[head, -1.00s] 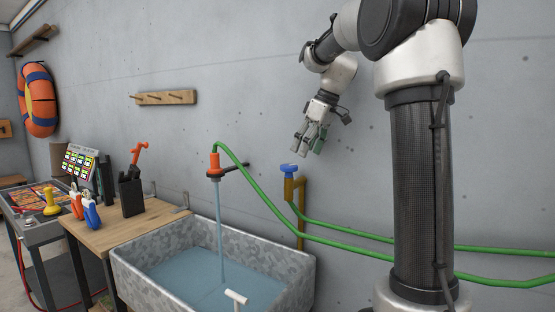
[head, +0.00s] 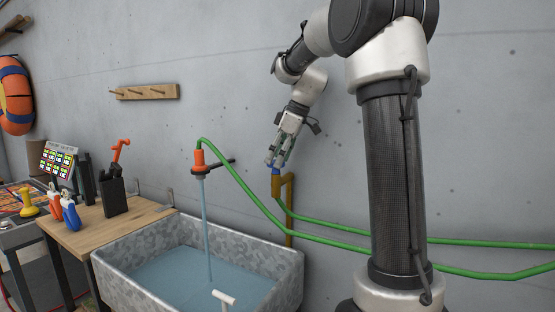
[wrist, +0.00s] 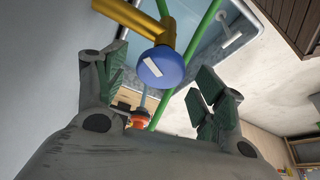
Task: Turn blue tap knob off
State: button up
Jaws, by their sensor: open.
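The blue tap knob (head: 275,168) sits on top of a yellow-brown pipe (head: 289,205) at the wall, right of the orange spout (head: 199,160). In the wrist view the blue knob (wrist: 161,67) is round with a white mark on its face. My gripper (head: 277,160) is just above the knob, fingers pointing down at it and partly hiding it. In the wrist view my gripper (wrist: 160,90) is open, with the knob between and just beyond its green-padded fingers. I cannot tell if they touch. Water runs from the spout into the metal trough (head: 125,275).
A green hose (head: 245,185) runs from the spout and along the wall to the right, with another line from the pipe. A wooden table (head: 105,228) with a black holder (head: 114,197) stands left. A wooden peg rack (head: 147,92) hangs above.

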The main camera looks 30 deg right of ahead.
jog(key=shift+w+a+f, duration=0.1)
jog(key=shift+a+f, duration=0.05)
jog(key=shift+f, duration=0.2)
jog(key=c, duration=1)
